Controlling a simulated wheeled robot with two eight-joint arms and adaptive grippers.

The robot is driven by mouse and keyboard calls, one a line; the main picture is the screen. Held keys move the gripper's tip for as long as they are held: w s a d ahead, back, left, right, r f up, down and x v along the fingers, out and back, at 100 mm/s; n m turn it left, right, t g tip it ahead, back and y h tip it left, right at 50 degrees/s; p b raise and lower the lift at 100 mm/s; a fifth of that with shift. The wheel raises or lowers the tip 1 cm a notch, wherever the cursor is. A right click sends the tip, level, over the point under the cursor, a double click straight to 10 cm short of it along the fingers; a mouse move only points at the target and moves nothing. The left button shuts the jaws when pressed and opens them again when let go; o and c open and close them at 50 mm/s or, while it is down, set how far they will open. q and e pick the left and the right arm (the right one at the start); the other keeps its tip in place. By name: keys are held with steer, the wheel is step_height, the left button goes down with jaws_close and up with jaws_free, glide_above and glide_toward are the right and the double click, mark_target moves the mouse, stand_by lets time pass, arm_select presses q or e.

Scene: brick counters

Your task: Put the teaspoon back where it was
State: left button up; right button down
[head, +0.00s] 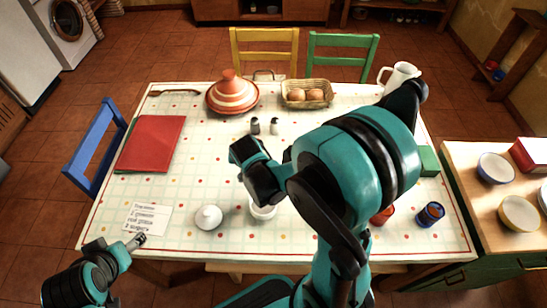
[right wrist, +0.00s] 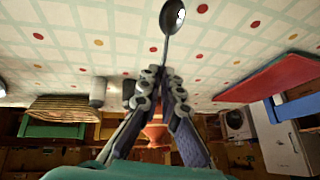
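The teaspoon (right wrist: 172,18) shows at the top of the right wrist view, a metal spoon with its bowl outward and its handle running between my right fingertips. My right gripper (right wrist: 160,78) is shut on the handle. In the head view my right gripper (head: 262,185) is over the front middle of the table, by a white cup (head: 262,212); the spoon is not discernible there. A white lidded pot (head: 208,217) stands left of the cup. My left gripper (head: 138,241) is at the table's front left, with no object visible in it; its opening is unclear.
The table (head: 190,252) also bears a note card (head: 146,219), red folder (head: 151,144), tagine (head: 232,95), basket (head: 307,95), two shakers (head: 264,126), white jug (head: 400,76), and red (head: 383,215) and blue (head: 430,214) cups. A side counter (head: 470,157) with bowls stands right.

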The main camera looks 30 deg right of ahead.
steer(key=d+m+g, duration=0.1)
steer(key=m, duration=0.1)
steer(key=s+d+f+m+g, duration=0.1)
steer(key=d+m, duration=0.1)
steer(key=s+d+m+g+p, duration=0.1)
steer(key=m, duration=0.1)
steer(key=shift+s+d+f+m, duration=0.1)
steer(key=shift+d+f+m, duration=0.1)
steer(key=shift+d+m, duration=0.15)
steer(key=s+d+m, duration=0.1)
steer(key=d+m, duration=0.1)
steer(key=s+d+m+g+y+p, duration=0.1)
steer(key=s+d+m, duration=0.1)
steer(key=m, duration=0.1)
steer(key=shift+d, duration=0.15)
steer(key=shift+s+d+m, duration=0.1)
steer(key=shift+s+m, duration=0.05)
steer(key=shift+m, duration=0.3)
steer(key=shift+g, duration=0.3)
steer(key=shift+f+b, duration=2.55)
steer(key=shift+f, duration=0.2)
steer(key=c, duration=1.6)
jaws_free()
steer(key=shift+c, duration=0.2)
steer(key=shift+r, duration=0.1)
